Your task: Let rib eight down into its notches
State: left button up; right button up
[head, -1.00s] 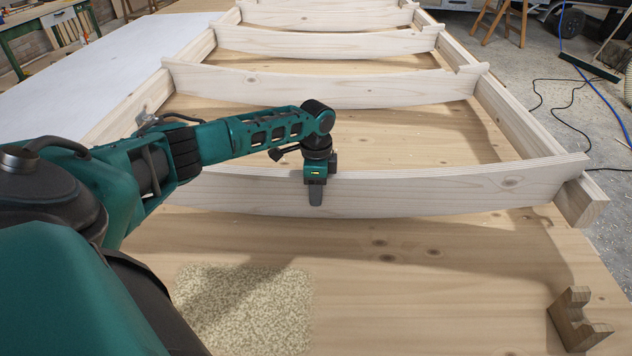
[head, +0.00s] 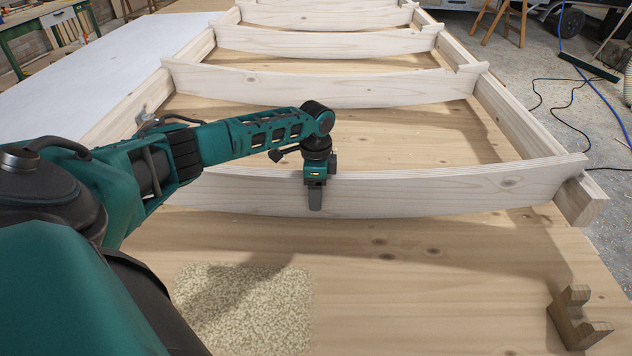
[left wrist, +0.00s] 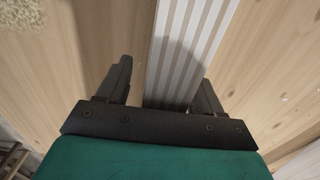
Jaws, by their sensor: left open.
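Rib eight (head: 450,190) is the nearest pale curved board, on edge across the frame. Its right end lies over the right side rail (head: 520,125) near that rail's end; its left end is hidden behind my left arm. My left gripper (head: 315,198) points down over the rib's middle, with one finger on the near face. In the left wrist view the rib's striped laminated top edge (left wrist: 188,45) runs between the two spread fingers (left wrist: 160,88), with a gap on the left. I cannot tell how deep the rib sits in its notches. My right gripper is out of view.
Several more ribs (head: 330,90) cross the frame farther back. A notched wooden block (head: 575,325) stands at the front right of the wooden table. A speckled patch (head: 245,305) lies at the front left. Cables and a broom are on the floor at right.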

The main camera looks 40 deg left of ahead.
pick_arm(q)
jog(key=shift+s+f, duration=0.15)
jog(key=shift+f, duration=0.05)
jog(key=shift+r, duration=0.3)
notch_tip(320, 180, up, 13)
jog(key=shift+f+p, duration=0.1)
jog(key=shift+p, duration=0.9)
